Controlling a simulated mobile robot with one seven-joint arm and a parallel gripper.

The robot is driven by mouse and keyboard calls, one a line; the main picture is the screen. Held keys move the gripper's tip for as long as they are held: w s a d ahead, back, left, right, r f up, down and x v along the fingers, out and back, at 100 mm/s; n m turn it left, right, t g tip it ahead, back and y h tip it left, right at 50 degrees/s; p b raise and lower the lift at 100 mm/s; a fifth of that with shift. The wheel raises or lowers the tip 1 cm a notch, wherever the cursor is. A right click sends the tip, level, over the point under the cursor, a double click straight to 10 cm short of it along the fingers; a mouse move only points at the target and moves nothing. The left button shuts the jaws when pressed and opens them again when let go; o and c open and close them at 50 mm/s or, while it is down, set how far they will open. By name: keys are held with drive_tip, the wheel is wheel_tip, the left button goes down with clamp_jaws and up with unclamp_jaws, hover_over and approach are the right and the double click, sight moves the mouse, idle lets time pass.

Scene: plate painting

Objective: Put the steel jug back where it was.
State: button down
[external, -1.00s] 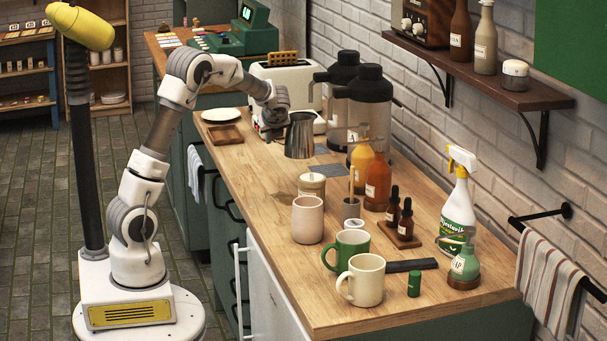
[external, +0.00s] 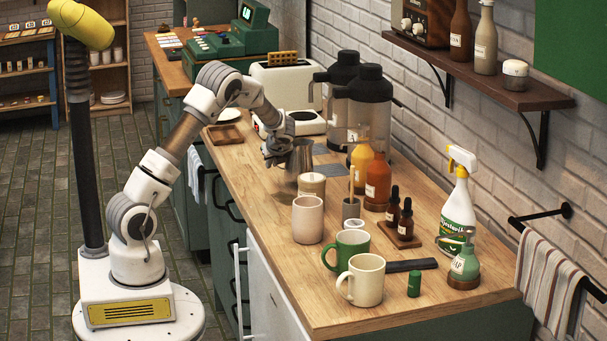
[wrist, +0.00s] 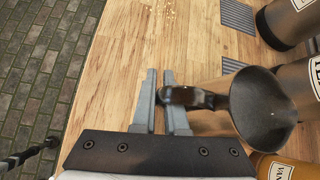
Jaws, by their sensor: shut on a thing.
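The steel jug (external: 303,156) is in my gripper (external: 278,154), behind the lidded canister in the external view. In the wrist view my gripper (wrist: 160,82) is shut on the black handle of the jug (wrist: 262,108), and the jug body lies to the right of the fingers. The jug looks roughly upright. I cannot tell whether its base touches the counter, as the canister hides its lower part.
The wooden counter (external: 255,195) carries a lidded canister (external: 312,187), a pink cup (external: 307,220) and syrup bottles (external: 377,182) near the jug. Two grey mats lie behind, one of them (external: 337,170) close to the jug. Large dispensers (external: 368,105) stand by the wall.

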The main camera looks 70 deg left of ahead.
wheel_tip(320, 180, down, 2)
drive_tip(key=shift+f, duration=0.1)
drive_tip(key=c, duration=1)
unclamp_jaws()
drive_tip(key=shift+o, duration=0.2)
drive_tip(key=shift+r, duration=0.2)
drive_tip(key=p+v, duration=0.1)
drive_tip(key=v, duration=1)
drive_tip(key=shift+d+r, duration=0.2)
drive_tip(key=shift+d, duration=0.2)
